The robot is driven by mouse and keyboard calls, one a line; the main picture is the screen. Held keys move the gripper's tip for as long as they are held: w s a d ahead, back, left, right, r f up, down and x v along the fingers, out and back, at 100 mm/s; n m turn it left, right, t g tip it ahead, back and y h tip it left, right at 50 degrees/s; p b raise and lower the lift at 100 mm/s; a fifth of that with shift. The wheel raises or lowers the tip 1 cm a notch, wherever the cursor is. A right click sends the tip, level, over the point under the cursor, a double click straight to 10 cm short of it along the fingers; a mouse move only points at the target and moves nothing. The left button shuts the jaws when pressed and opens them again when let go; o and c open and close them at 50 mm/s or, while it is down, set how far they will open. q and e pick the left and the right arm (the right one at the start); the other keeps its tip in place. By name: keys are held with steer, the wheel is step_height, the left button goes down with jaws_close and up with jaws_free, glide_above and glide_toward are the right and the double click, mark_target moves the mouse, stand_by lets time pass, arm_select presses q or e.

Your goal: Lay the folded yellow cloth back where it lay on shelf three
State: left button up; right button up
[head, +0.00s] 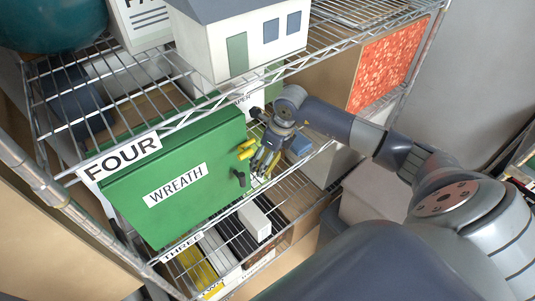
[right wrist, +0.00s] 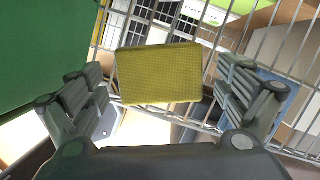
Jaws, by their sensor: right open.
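The folded yellow cloth (right wrist: 158,73) shows in the right wrist view as a flat rectangle between the spread fingers of my right gripper (right wrist: 165,105), with gaps on both sides. Wire shelf bars run beyond it; I cannot tell whether it rests on them. In the head view my right gripper (head: 263,158) points down beside the green WREATH box (head: 175,180), above a wire shelf (head: 290,190). Small yellow patches (head: 246,149) show at its fingers there, with the fingers partly covering that spot. The THREE label (head: 183,245) is on the lower shelf edge. My left gripper is not in view.
The FOUR label (head: 122,155) marks the shelf above, which bears a white model house (head: 240,40) and a teal round object (head: 50,22). A white box (head: 254,220) stands below my gripper. The green box closes off the gripper's left side.

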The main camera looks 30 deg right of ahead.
steer(key=shift+r, duration=0.1)
steer(key=shift+d+r, duration=0.1)
steer(key=shift+r, duration=0.15)
steer(key=shift+s+d+r+b, duration=0.15)
steer(key=shift+s+r+b, duration=0.2)
steer(key=shift+r, duration=0.15)
steer(key=shift+s+d+r+b, duration=0.15)
steer(key=shift+s+r+b, duration=0.15)
steer(key=shift+r, duration=0.15)
steer(key=s+d+b, duration=0.4)
steer(key=s+d, duration=0.1)
steer(key=s, duration=0.5)
steer(key=shift+s+r, duration=0.1)
steer(key=shift+r, duration=0.05)
stand_by(0.6)
